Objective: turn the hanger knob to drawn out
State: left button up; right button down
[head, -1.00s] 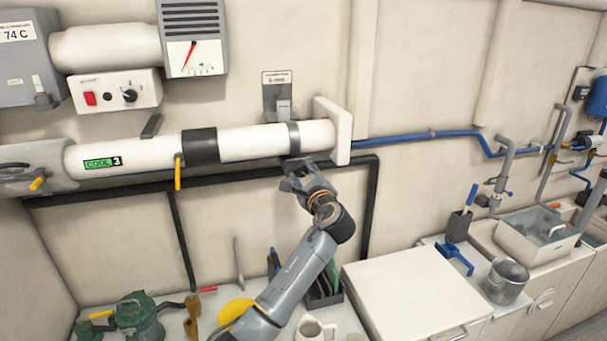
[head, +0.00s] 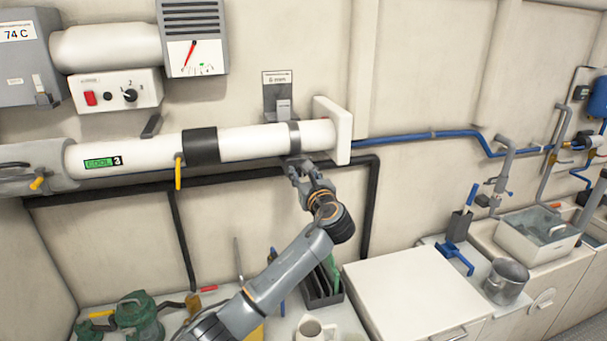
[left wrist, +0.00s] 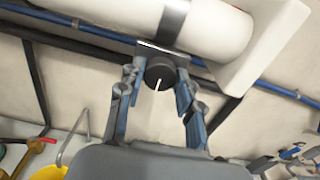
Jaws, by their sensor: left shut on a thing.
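The hanger knob is a round black knob with a white pointer line (left wrist: 160,72). It sits under the grey strap hanger (head: 294,137) that bands the white pipe (head: 262,141). My left gripper (head: 298,168) is just below the strap, and in the left wrist view (left wrist: 157,80) its fingers stand on either side of the knob, shut on it. The pointer line slants slightly from vertical. In the head view the gripper hides most of the knob. A small plate reading about 6 mm (head: 277,79) is on the wall above. My right gripper is not in view.
A yellow lever (head: 178,172) hangs from the pipe to the left. A black pipe (head: 120,190) runs behind my gripper. Below are a bench with a green pump (head: 138,315), a mug (head: 312,330) and a dark caddy (head: 323,290). A white cabinet top (head: 415,290) is clear.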

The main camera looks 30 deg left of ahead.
pick_arm(q)
jog(key=shift+a+r, duration=0.1)
jog(key=shift+r, duration=0.25)
jog(key=o, duration=0.9)
jog(key=shift+o, duration=1.2)
jog(key=shift+f, duration=0.1)
jog(key=shift+w+f, duration=0.1)
jog(key=shift+f, duration=0.05)
jog(key=v, duration=1.2)
jog(key=shift+a, duration=0.1)
